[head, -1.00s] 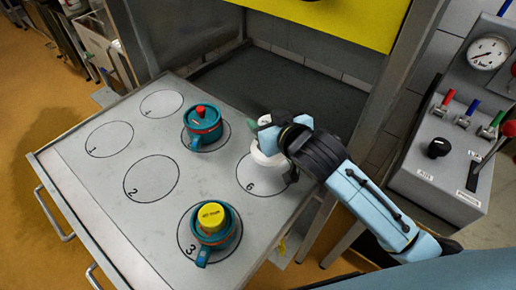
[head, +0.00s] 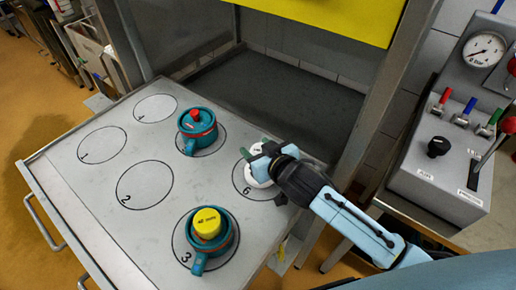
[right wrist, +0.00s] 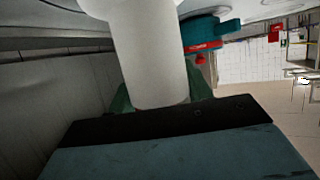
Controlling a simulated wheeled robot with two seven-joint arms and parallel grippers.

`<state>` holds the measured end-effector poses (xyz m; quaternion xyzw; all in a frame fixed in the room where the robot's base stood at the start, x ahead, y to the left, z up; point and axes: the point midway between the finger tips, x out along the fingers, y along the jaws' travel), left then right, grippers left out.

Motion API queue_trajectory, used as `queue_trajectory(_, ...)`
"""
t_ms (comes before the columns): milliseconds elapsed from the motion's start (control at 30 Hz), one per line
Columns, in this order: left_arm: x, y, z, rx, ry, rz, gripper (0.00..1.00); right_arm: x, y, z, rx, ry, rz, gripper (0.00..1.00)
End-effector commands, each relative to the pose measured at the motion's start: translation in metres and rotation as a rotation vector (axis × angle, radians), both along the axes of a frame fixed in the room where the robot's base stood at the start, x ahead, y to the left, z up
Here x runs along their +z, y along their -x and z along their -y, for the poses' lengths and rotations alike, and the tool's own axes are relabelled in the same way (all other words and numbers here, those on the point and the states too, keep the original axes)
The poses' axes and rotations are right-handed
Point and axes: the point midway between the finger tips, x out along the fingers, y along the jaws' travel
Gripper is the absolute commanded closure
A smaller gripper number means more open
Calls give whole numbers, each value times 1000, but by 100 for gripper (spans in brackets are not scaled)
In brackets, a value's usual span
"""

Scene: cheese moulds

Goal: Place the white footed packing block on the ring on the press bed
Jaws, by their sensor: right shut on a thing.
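The white packing block (head: 261,172) is at the circle marked 6 (head: 242,192) on the grey press bed (head: 80,205). My right gripper (head: 256,154) is shut on it, with green fingertips on either side. In the right wrist view the white block (right wrist: 148,55) shows as a pale stem between the fingers, widening at the top of the picture. The gripper hides part of the block in the head view. I cannot tell whether the block touches the bed. My left gripper is not in view.
A teal mould with a red knob (head: 196,125) stands behind-left of the block. A teal mould with a yellow block (head: 209,224) stands on circle 3. Circles along the left are empty. A frame post (head: 385,100) and control panel (head: 440,165) stand right.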

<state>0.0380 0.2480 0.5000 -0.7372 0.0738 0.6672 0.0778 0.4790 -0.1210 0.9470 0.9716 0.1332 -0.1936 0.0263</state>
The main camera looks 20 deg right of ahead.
Motion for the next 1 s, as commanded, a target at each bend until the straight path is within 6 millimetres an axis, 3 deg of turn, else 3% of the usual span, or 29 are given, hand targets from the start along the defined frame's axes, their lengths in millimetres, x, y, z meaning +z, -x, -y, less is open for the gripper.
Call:
queue_trajectory(167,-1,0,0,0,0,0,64,-1,0,0,0,-1,2,100)
queue_trajectory(200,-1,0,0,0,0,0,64,-3,0,0,-1,0,-1,49)
queue_trajectory(367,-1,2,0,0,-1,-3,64,-3,0,0,-1,1,-1,28)
queue_trajectory(733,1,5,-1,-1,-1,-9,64,2,2,1,-1,1,-1,28)
queue_trajectory(1000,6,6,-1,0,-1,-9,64,19,45,13,0,0,-2,28)
